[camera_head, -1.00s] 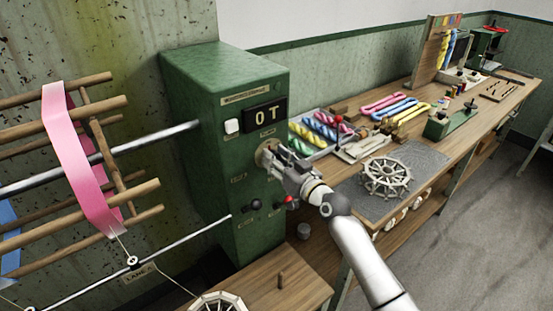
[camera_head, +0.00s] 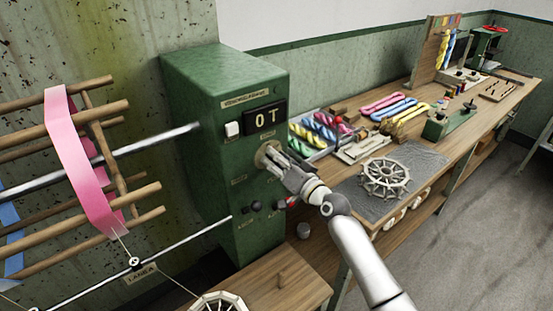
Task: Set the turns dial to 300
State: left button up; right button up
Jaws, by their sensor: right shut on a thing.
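The green control box (camera_head: 200,100) stands at the middle left. Its black display (camera_head: 266,117) reads "0 T". The turns dial (camera_head: 263,157) is a round, pale brass-coloured knob on the front face below the display, partly hidden by my gripper. My right gripper (camera_head: 272,160) is shut on the dial, its arm coming in from the lower right. The number the dial points at is too small to read. A white button (camera_head: 232,129) sits left of the display. My left gripper is not in view.
Dark knobs (camera_head: 255,206) and a red-tipped lever (camera_head: 292,201) sit low on the box, close under my gripper. A reel with a pink skein (camera_head: 82,160) is at the left. The workbench (camera_head: 440,150) at the right holds coloured skeins and a spoked wheel (camera_head: 386,176).

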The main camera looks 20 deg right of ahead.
jog(key=m+p, duration=0.1)
jog(key=m, duration=0.4)
jog(key=shift+m, duration=0.4)
dwell(0.3)
jog(key=o, duration=1)
jog(key=shift+d, duration=0.1)
jog(key=shift+o, duration=0.2)
jog(key=v, duration=1.2)
